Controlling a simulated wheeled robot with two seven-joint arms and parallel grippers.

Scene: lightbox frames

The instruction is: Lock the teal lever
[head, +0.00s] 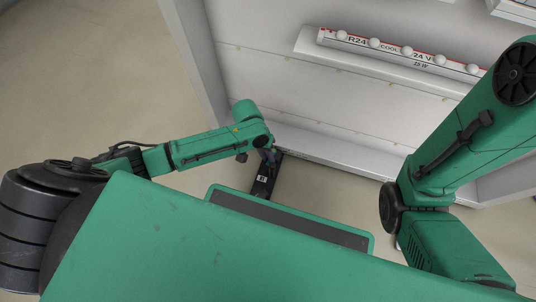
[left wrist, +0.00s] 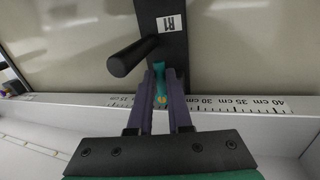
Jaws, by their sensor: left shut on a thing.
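The teal lever (left wrist: 160,78) is a small piece in front of a black plate (left wrist: 172,45) marked R1, in the left wrist view. My left gripper (left wrist: 161,92) has its two purple fingers closed on the lever, one on each side. Part of the lever is hidden between the fingers. In the head view, my left gripper (head: 268,156) is at the black plate (head: 263,181), by the front edge of the white frame; the lever cannot be made out there. My right arm is at the right of the head view, but its gripper does not show.
A black peg (left wrist: 130,58) sticks out just left of the lever. A white ledge with a centimetre scale (left wrist: 215,104) runs behind the fingers. In the head view, a light strip (head: 400,54) with several white bulbs lies inside the white frame (head: 300,100).

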